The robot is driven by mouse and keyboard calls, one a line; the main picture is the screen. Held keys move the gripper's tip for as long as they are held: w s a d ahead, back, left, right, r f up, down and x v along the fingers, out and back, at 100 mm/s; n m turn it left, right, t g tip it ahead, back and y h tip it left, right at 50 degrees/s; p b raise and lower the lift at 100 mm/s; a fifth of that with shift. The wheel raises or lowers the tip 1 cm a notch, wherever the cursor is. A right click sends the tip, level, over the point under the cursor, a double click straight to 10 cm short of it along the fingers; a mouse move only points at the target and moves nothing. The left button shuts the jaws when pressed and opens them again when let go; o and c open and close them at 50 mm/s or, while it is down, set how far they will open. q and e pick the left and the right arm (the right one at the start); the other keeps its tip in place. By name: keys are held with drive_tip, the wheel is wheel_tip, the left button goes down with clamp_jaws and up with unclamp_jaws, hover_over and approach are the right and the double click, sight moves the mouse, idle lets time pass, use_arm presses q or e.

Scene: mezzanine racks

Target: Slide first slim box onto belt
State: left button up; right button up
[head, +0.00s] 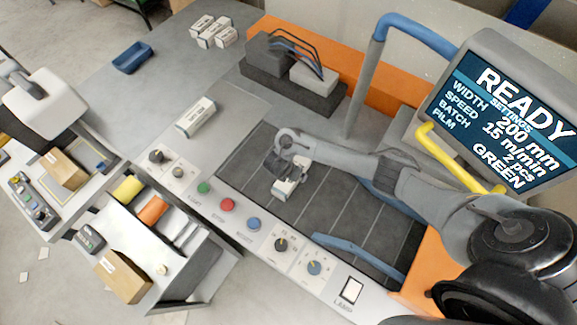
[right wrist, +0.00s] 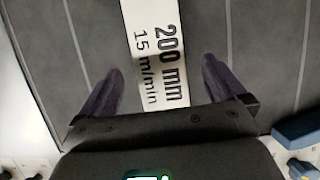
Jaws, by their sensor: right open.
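My right gripper (head: 290,178) reaches in from the right and is low over the dark belt (head: 345,215). Its fingers are open in the right wrist view (right wrist: 161,72). A slim white piece (right wrist: 155,45) printed "200 mm 15 m/min" lies between them, with dark gaps on both sides. In the head view this white piece (head: 287,187) shows under the gripper, partly hidden by it. Another slim white box (head: 195,117) lies at the belt's left end, clear of the gripper. Several white boxes (head: 212,31) stand at the back left. My left gripper is not seen.
A control panel with knobs and buttons (head: 228,205) runs along the belt's front. A tilted screen (head: 505,110) reading READY stands at right, near a blue post frame (head: 378,60). A grey unit (head: 290,75) sits behind the belt. A blue tray (head: 132,57) lies at back left.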

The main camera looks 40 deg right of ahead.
drive_tip(key=p+v, duration=0.2)
drive_tip(key=v, duration=0.3)
drive_tip(key=shift+r+p, duration=0.2)
drive_tip(key=shift+p, duration=0.1)
drive_tip(key=shift+a+r, duration=0.1)
